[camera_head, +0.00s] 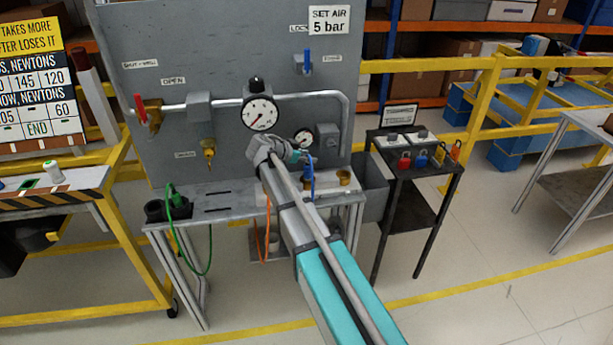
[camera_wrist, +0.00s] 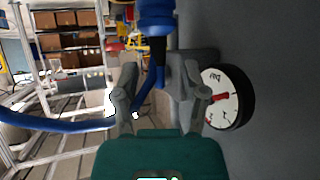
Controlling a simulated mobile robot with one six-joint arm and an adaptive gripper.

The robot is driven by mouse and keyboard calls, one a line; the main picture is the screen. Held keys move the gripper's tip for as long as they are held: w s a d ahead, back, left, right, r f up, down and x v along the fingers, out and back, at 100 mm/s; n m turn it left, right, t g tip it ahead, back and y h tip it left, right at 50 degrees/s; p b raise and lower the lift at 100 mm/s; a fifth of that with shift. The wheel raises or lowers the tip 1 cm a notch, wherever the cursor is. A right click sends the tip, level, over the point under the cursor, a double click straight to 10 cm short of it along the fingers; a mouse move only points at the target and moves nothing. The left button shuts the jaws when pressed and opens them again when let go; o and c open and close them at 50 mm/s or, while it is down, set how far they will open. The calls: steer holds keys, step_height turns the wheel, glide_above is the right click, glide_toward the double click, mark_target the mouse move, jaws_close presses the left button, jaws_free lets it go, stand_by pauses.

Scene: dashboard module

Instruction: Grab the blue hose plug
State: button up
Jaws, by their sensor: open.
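The blue hose plug (camera_wrist: 156,18) is at the top middle of the wrist view, with a dark stem below it. A blue hose (camera_wrist: 60,124) runs in from the left and bends up between the fingers. My gripper (camera_wrist: 157,78) is open, with one finger on each side of the hose and stem. I cannot tell whether a finger touches them. In the head view my gripper (camera_head: 294,155) is in front of the panel, close to the blue hose (camera_head: 312,180), and my arm hides part of the bench there.
A small gauge (camera_wrist: 220,97) is close to the right finger. The grey panel (camera_head: 230,60) stands just behind the gripper and carries a large gauge (camera_head: 260,114). A green hose plug (camera_head: 174,196) sits at the bench's left. A dark stand (camera_head: 415,165) with padlocks is at the right.

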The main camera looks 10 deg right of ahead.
stand_by(0.4)
jaws_close()
